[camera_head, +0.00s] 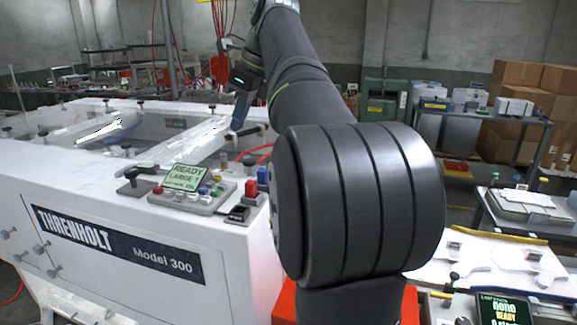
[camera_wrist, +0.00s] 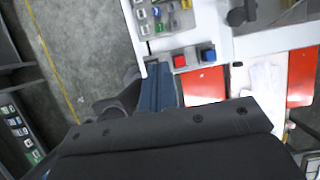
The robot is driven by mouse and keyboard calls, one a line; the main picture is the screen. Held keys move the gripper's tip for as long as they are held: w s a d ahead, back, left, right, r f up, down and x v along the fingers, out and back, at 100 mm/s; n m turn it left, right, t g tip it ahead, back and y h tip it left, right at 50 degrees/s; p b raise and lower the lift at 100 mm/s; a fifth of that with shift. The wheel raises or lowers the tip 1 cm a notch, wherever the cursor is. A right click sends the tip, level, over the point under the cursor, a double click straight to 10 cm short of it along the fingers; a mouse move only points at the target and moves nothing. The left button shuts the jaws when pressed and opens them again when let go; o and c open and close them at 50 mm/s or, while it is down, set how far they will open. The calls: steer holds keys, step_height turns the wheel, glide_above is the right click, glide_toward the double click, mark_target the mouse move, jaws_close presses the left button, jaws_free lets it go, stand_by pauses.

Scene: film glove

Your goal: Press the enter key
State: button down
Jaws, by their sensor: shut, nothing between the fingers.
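A grey control panel (camera_head: 193,202) with a small lit screen (camera_head: 184,177) and several coloured buttons sits on top of the white machine. Part of its buttons shows at the top of the wrist view (camera_wrist: 165,18). A red block-shaped button (camera_head: 251,188) and a blue one (camera_head: 263,177) stand at its right; they also show in the wrist view, red (camera_wrist: 180,61) and blue (camera_wrist: 208,54). No label reading enter is legible. My gripper (camera_head: 238,120) is shut and empty, with blue fingers pointing down above the machine, behind the panel. In the wrist view its fingertips (camera_wrist: 160,66) appear beside the red button.
The white machine (camera_head: 130,255) has an open well behind the panel, with pale bars across it. My arm hides the middle of the head view. A second lit screen (camera_head: 503,309) stands at the lower right. Benches and cardboard boxes (camera_head: 520,75) stand behind.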

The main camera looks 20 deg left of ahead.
steer(key=n+t, duration=0.6)
steer(key=n, duration=1)
glide_above(215, 192)
step_height(215, 192, down, 5)
steer(key=shift+f, duration=0.2)
steer(key=shift+f, duration=4.4)
steer(key=shift+f, duration=0.15)
steer(key=shift+f, duration=0.25)
